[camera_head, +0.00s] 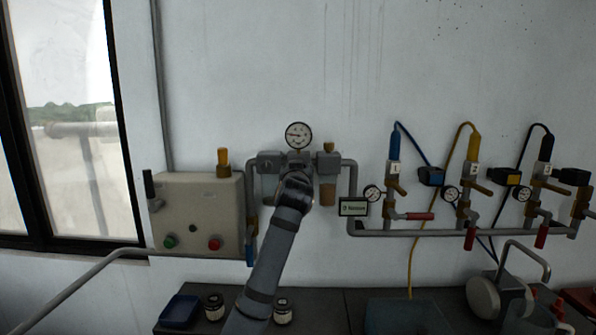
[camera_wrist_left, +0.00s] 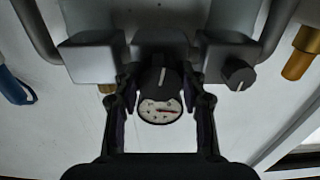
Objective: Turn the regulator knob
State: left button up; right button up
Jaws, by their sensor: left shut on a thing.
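The regulator knob (camera_wrist_left: 158,78) is black with a white line and sits between my left gripper's fingers in the left wrist view. My left gripper (camera_wrist_left: 160,82) is shut on it, one finger on each side. The knob's white line runs nearly upright in that picture. A round white gauge (camera_wrist_left: 160,109) with a red needle shows just below the knob there. In the head view my left gripper (camera_head: 296,184) is at the regulator unit, under the gauge (camera_head: 298,135), and hides the knob. My right gripper is not in view.
A smaller black knob (camera_wrist_left: 238,74) is beside the regulator. Grey pipes (camera_head: 440,233) lead right to several valves with gauges and hoses. A beige control box (camera_head: 198,205) is at left. A dark bench (camera_head: 335,305) with jars and a tray lies below.

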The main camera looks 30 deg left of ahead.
pick_arm(q)
jog(key=o, duration=0.8)
jog(key=shift+f, duration=0.25)
jog(key=o, duration=0.3)
jog(key=shift+r, duration=0.1)
jog(key=shift+s, duration=0.1)
jog(key=v, duration=1.2)
